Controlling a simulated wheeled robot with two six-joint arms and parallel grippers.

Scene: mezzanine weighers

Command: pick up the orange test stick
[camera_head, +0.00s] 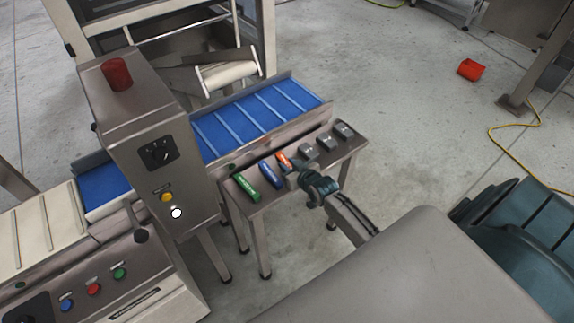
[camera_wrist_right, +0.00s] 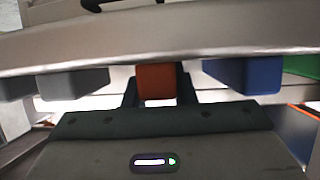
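The orange test stick (camera_head: 283,159) lies on a small metal stand (camera_head: 257,212), in a row between a blue stick (camera_head: 270,174) and grey blocks. My right gripper (camera_head: 293,168) is at the near end of the orange stick and hides part of it. In the right wrist view the orange stick (camera_wrist_right: 156,80) sits between the two dark fingers (camera_wrist_right: 157,92), one close on each side. I see no clear gap, but cannot tell whether they press on it. The stick looks level with its neighbours. My left gripper is not in view.
A green stick (camera_head: 247,187) lies left of the blue one. Grey blocks (camera_head: 326,143) stand close on the right. A blue conveyor (camera_head: 255,118) runs behind the stand, and a control box (camera_head: 148,150) rises at left. An orange-red bin (camera_head: 471,69) is on the floor.

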